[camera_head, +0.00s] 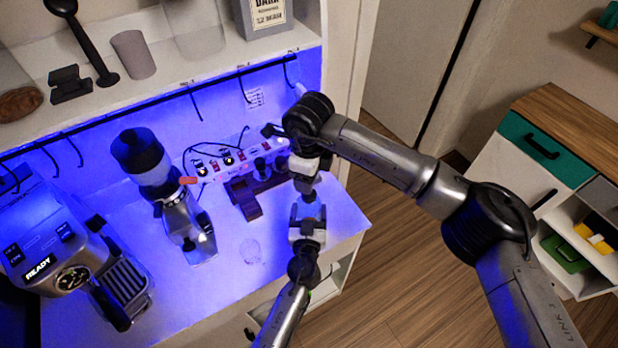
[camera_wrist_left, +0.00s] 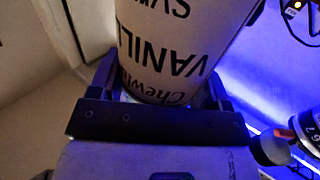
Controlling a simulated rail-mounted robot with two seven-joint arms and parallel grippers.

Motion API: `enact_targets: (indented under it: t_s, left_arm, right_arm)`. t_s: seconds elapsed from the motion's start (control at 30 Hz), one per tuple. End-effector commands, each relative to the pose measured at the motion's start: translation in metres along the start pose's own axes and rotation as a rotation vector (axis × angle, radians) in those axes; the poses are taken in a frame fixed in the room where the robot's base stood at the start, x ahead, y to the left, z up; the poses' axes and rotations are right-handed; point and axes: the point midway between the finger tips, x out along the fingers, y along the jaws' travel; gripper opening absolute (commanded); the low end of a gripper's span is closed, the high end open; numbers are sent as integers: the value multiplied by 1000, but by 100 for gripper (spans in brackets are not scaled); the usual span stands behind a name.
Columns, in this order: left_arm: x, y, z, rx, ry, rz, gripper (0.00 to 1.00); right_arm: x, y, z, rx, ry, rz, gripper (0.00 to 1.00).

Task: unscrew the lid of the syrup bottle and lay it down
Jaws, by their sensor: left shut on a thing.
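The syrup bottle (camera_wrist_left: 185,45), a pale bottle with black "VANILLA" lettering, fills the upper middle of the left wrist view. My left gripper (camera_wrist_left: 155,92) is shut on it, with a finger on each side. In the head view, my left gripper (camera_head: 308,213) is near the counter's right end, and the bottle is mostly hidden between the two grippers. My right gripper (camera_head: 305,180) points down just above the left one, over the bottle's top. Its fingertips are too small and covered to tell whether they are open or shut. The lid cannot be made out.
A grinder (camera_head: 165,185) and an espresso machine (camera_head: 70,255) stand left on the counter. A dark tamping stand (camera_head: 247,200) and a power strip (camera_head: 220,160) are behind. A clear glass (camera_head: 250,250) stands on otherwise free counter (camera_head: 215,290). Hooks hang under the shelf (camera_head: 200,75).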

Motion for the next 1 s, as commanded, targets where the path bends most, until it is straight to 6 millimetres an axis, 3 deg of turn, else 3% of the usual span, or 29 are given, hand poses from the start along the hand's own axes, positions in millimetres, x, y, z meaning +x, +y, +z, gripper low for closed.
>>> enact_targets:
  t_s: [0.6, 0.8, 1.0]
  left_arm:
    - [0, 0, 0, 0, 0, 0, 4]
    - [0, 0, 0, 0, 0, 0, 4]
    - [0, 0, 0, 0, 0, 0, 4]
  right_arm:
    - [0, 1, 1, 1251, 0, 2, 60]
    - [0, 0, 0, 1571, 0, 2, 60]
    - [0, 0, 0, 1775, 1, 1, 60]
